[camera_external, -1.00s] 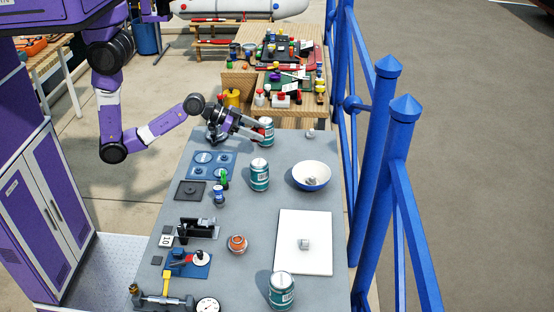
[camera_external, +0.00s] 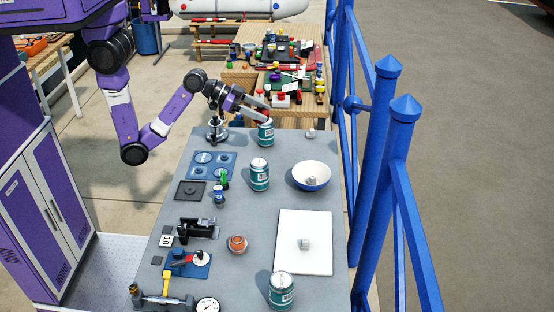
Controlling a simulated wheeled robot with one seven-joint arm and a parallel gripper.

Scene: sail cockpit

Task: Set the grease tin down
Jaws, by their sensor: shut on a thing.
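The grease tin appears to be the teal and silver tin (camera_external: 266,134) at the far end of the grey table. My gripper (camera_external: 265,116) reaches it from the upper left and is shut on its upper part. The fingers hide part of the tin's top. The tin looks upright. I cannot tell whether its base touches the table.
The grey table (camera_external: 255,215) bears two similar tins, one in the middle (camera_external: 260,175) and one near the front (camera_external: 281,291). A white-and-blue bowl (camera_external: 311,176), a white board (camera_external: 290,262) and an orange pot (camera_external: 237,244) stand nearby. Blue railing (camera_external: 376,160) borders the right.

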